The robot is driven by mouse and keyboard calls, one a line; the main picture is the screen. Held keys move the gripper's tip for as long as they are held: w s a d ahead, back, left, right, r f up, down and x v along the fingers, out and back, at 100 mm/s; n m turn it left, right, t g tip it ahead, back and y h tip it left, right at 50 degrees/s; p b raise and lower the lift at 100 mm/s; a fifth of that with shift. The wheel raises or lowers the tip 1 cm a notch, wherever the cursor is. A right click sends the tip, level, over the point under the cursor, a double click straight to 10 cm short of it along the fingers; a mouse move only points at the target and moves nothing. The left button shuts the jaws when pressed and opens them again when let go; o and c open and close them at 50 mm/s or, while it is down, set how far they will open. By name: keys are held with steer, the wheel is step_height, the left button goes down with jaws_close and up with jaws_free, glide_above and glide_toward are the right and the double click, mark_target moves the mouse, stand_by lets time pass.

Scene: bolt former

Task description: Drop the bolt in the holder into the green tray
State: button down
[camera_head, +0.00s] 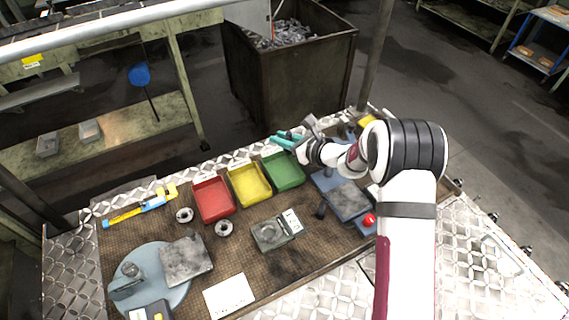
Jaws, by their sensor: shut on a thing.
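The green tray (284,172) is the right one of three trays in a row on the workbench. It looks empty. My gripper (280,139) has teal fingers pointing left, at or above the back edge of the green tray. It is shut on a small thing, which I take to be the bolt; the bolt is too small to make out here. A grey part (313,124) stands up beside the fingers; I cannot tell whether it belongs to my gripper. I cannot pick out the holder with certainty, as my arm covers part of the bench's back right.
A yellow tray (249,186) and a red tray (213,200) stand left of the green one. A grey metal box (272,232) sits in front. A dark plate (345,200) and a red button (369,220) lie right. A large scrap bin (290,80) stands behind the bench.

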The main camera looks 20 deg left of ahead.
steer(key=shift+f, duration=2.35)
steer(key=c, duration=0.7)
jaws_free()
steer(key=shift+c, duration=0.2)
steer(key=shift+d, duration=0.1)
steer(key=v, duration=1.5)
steer(key=shift+s+d, duration=0.2)
steer(key=shift+d, duration=0.15)
steer(key=shift+r, duration=0.1)
